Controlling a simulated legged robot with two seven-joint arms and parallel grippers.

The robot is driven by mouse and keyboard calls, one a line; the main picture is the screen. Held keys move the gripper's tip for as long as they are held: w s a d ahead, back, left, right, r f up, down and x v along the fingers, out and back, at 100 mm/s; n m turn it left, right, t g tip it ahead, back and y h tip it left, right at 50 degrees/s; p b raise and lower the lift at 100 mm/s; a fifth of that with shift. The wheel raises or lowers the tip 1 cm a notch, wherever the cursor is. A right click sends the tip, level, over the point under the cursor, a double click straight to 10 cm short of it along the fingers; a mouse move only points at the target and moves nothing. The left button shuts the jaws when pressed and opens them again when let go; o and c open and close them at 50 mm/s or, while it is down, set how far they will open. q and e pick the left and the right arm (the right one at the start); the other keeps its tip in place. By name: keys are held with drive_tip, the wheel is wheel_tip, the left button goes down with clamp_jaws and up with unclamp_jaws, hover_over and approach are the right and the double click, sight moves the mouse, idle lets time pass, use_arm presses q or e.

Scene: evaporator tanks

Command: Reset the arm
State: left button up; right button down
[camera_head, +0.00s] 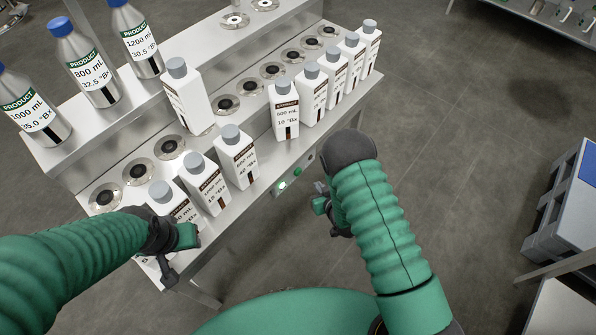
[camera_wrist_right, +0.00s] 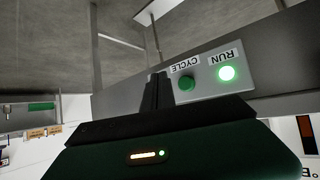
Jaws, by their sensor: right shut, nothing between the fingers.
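My right arm (camera_head: 378,225) bends down in front of the bench, with its dark gripper (camera_head: 328,205) just off the bench's front face, below and right of a small control panel (camera_head: 293,176). The right wrist view shows the gripper's dark fingers (camera_wrist_right: 156,92) together and empty, close to the panel. The panel has a green CYCLE button (camera_wrist_right: 187,83) and a brightly lit green RUN lamp (camera_wrist_right: 227,73). My left arm (camera_head: 75,255) reaches in from the left. Its gripper (camera_head: 172,258) is at the bench's front left edge, and its finger gap is unclear.
White bottles with grey caps stand on the steel bench (camera_head: 225,205), some right by my left gripper, such as this bottle (camera_head: 205,185). Steel PRODUCT bottles (camera_head: 85,65) stand on the raised shelf. Round sockets (camera_head: 138,172) line the bench. Floor (camera_head: 450,130) to the right is open.

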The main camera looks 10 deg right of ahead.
idle(0.3)
wheel_tip(320, 180, up, 10)
drive_tip(key=d+m+g+h+p, duration=0.1)
drive_tip(key=g+p, duration=0.1)
drive_tip(key=p, duration=0.1)
drive_tip(key=s+r+g+p, duration=0.3)
drive_tip(key=s+r+g, duration=0.3)
drive_tip(key=s+r, duration=1.2)
drive_tip(key=shift+s+d+m, duration=0.3)
drive_tip(key=shift+s+d, duration=0.1)
drive_tip(key=shift+s, duration=0.5)
